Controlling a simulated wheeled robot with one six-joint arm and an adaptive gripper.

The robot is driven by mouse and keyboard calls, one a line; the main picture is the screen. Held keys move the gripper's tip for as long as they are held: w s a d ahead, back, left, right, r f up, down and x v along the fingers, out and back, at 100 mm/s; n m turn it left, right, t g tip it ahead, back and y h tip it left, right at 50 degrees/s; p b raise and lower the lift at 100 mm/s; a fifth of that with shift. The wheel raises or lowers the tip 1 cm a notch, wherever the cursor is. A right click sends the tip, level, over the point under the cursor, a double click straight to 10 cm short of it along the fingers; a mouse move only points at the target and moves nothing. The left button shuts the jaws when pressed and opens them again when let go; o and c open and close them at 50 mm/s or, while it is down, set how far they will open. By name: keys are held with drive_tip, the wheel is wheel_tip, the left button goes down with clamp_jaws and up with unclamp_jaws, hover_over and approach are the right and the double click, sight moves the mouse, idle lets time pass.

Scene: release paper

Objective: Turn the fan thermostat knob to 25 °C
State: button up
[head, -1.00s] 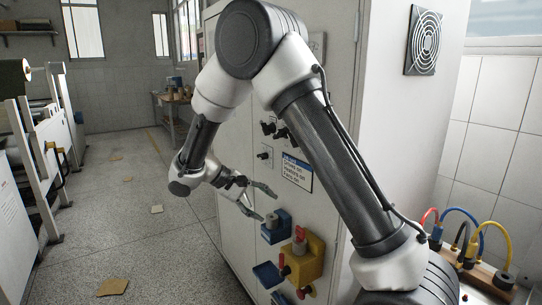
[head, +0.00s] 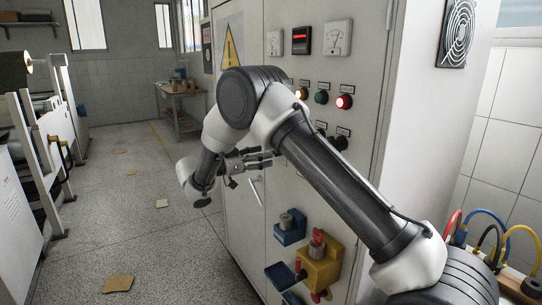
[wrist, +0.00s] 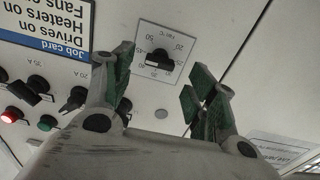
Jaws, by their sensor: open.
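The fan thermostat knob (wrist: 159,60) is black and sits on a pale square dial plate (wrist: 178,40) marked "Fan °C", upside down in the wrist view. Numbers such as 20, 30, 35 and 50 ring it; I cannot tell clearly which one the pointer marks. My gripper (wrist: 160,88) is open, with a green-grey fingertip on each side of the knob's lower part in the picture. It looks empty, and I see no contact with the knob. In the head view my gripper (head: 270,158) is close to the cabinet front, and my arm hides the thermostat.
The grey cabinet (head: 240,215) carries lamps (head: 321,97), a gauge (head: 338,37) and a yellow switch box (head: 318,268) that sticks out below.

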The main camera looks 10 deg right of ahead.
drive_tip(key=shift+x, duration=2.05)
drive_tip(key=c, duration=1)
